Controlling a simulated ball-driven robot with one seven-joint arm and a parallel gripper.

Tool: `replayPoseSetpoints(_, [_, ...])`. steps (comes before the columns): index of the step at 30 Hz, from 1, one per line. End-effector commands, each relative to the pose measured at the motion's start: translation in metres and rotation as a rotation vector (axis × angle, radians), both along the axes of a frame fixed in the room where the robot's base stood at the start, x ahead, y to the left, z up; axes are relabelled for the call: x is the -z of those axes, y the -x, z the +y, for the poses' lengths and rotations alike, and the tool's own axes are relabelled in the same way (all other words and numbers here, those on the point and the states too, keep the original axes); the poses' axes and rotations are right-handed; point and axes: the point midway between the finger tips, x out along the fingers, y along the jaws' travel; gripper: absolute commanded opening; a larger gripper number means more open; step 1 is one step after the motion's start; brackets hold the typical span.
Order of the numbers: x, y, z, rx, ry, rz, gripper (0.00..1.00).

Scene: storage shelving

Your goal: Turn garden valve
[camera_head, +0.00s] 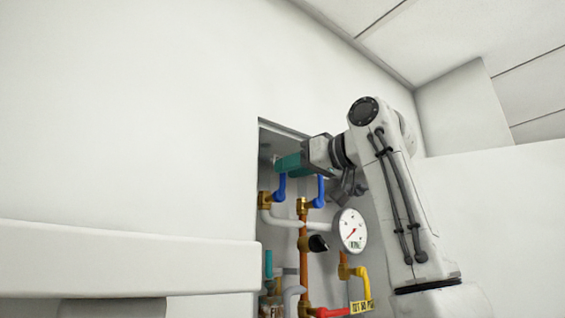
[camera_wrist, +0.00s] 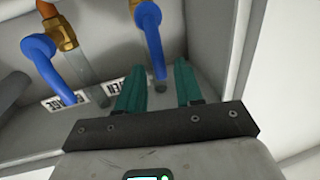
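Two blue lever valves show in the open wall cabinet: a left blue handle (camera_head: 281,186) and a right blue handle (camera_head: 320,192), both on brass bodies. In the wrist view the left blue handle (camera_wrist: 45,55) lies off to the left of my gripper. The right blue handle (camera_wrist: 150,35) reaches down to the gap between my fingertips. My gripper (camera_head: 287,163) has teal fingers; in the wrist view my gripper (camera_wrist: 160,75) is open, its fingers apart either side of that handle's end. I cannot tell whether they touch it. Labels sit near both handles; I cannot read which says garden.
Below are a round gauge (camera_head: 351,231), a black knob (camera_head: 318,243), a yellow handle (camera_head: 364,281) and a teal handle (camera_head: 268,264), among pipes. The cabinet walls stand close around my gripper. A white ledge (camera_head: 130,260) juts out at lower left.

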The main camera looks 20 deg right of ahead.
Motion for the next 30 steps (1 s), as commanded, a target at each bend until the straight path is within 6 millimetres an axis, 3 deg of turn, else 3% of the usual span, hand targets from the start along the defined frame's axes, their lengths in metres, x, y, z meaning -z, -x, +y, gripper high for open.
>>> replayPoseSetpoints(6, [-0.001, -0.021, 0.012, 0.0, 0.0, 0.001, 0.36])
replayPoseSetpoints(17, [0.001, -0.026, 0.014, 0.001, 0.001, 0.0, 0.36])
replayPoseSetpoints(28, [0.0, -0.025, 0.014, 0.001, 0.0, 0.0, 0.02])
replayPoseSetpoints(30, [0.0, -0.025, 0.014, 0.001, 0.0, 0.0, 0.0])
